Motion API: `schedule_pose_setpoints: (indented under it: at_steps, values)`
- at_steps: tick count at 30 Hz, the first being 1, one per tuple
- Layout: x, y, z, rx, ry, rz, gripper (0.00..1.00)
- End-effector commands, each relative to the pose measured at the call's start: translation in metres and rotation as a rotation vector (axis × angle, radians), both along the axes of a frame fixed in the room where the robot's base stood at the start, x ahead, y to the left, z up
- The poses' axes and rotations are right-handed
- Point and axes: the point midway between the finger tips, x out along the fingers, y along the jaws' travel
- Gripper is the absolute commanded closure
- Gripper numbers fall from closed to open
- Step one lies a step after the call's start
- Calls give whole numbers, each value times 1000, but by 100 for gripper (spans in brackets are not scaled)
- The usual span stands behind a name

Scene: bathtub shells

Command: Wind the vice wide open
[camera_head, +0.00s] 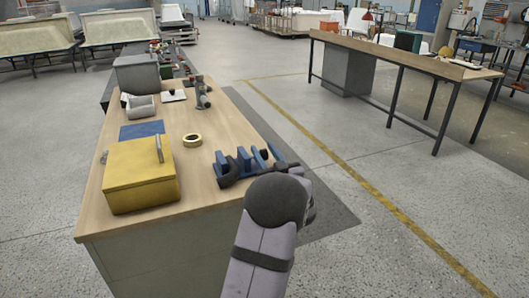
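A blue vice (243,160) with dark lower parts sits at the near right edge of the wooden workbench (218,120). Several upright blue plates stand along it with gaps between them. The grey arm with a dark round joint rises from the bottom of the picture, just in front of the vice, and covers part of its near right side. My gripper's fingers cannot be made out behind this arm. The vice's handle cannot be made out clearly, and I cannot tell how far its jaws stand apart.
A yellow box (140,177) with an upright handle stands left of the vice. A tape roll (192,140), a blue sheet (142,129) and grey bins (137,74) lie behind it. Open floor lies to the right, before a second bench (392,55).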

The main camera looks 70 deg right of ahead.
Motion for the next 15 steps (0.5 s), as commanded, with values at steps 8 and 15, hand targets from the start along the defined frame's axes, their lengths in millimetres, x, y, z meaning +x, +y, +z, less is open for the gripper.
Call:
schedule_pose_setpoints:
  at_steps: [8,15]
  values:
    - [-17,16,-4,-1,1,-1,65]
    - [-40,39,-8,0,0,-4,65]
